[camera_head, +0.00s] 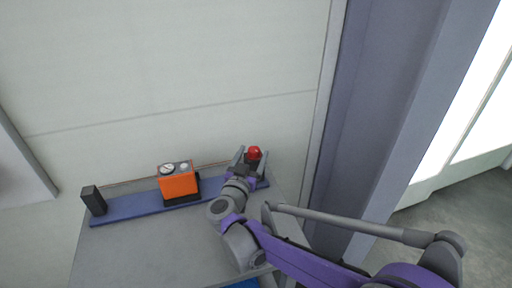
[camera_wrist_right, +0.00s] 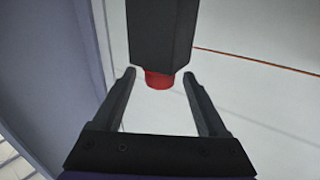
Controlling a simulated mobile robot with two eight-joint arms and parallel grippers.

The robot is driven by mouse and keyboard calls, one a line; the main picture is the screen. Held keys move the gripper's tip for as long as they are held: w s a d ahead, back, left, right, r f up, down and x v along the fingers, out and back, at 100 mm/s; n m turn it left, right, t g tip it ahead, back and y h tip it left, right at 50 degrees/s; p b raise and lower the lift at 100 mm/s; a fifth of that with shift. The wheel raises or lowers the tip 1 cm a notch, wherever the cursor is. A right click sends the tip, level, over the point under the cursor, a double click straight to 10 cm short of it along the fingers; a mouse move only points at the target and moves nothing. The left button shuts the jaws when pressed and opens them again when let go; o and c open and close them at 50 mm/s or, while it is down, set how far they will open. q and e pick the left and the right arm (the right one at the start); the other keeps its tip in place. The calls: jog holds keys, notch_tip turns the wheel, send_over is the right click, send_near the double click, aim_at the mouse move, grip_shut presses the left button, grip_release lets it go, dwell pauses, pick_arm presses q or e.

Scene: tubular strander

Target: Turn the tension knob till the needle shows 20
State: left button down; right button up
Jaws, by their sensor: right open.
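The red tension knob (camera_head: 254,153) is at the right end of a blue base plate (camera_head: 135,209). In the right wrist view the red knob (camera_wrist_right: 159,81) shows at the end of a dark post (camera_wrist_right: 160,35). My right gripper (camera_head: 253,159) is open, with one finger on each side of the knob. In the wrist view both fingers (camera_wrist_right: 159,76) show a gap to the knob. An orange box (camera_head: 178,185) on the plate carries a white round dial (camera_head: 167,169) with a dark needle. Its reading is too small to tell. My left gripper is not in view.
A black block (camera_head: 93,200) stands at the plate's left end. The plate lies on a grey table (camera_head: 150,245) against a pale wall (camera_head: 170,70). A small pale disc (camera_head: 183,166) sits beside the dial. A grey-purple column (camera_head: 365,110) rises to the right.

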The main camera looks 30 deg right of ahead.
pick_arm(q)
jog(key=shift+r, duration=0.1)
pick_arm(e)
jog(key=v, duration=0.6)
dwell(1.3)
